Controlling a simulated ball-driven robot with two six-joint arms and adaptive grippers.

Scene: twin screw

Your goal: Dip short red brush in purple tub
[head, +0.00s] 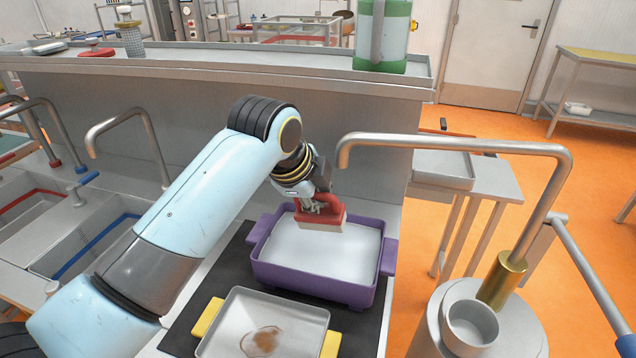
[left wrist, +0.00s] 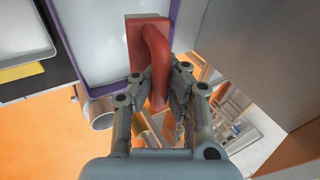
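The short red brush (head: 328,212) has a red block, a looped handle and pale bristles. My left gripper (head: 312,203) is shut on its handle, with the bristles facing down. The brush also shows in the left wrist view (left wrist: 143,42), its handle between the two fingers (left wrist: 157,88). The purple tub (head: 312,286) holds a whitish fill and has a handle at each end. The brush is over the tub's far right part; whether the bristles touch the fill I cannot tell. My right gripper is not in view.
A grey tray (head: 222,345) with yellow handles and a brown stain stands in front of the tub, on a dark mat (head: 190,308). A bent metal tap (head: 450,145) rises at the right. Sinks (head: 75,245) lie at the left. A raised ledge (head: 200,62) runs behind.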

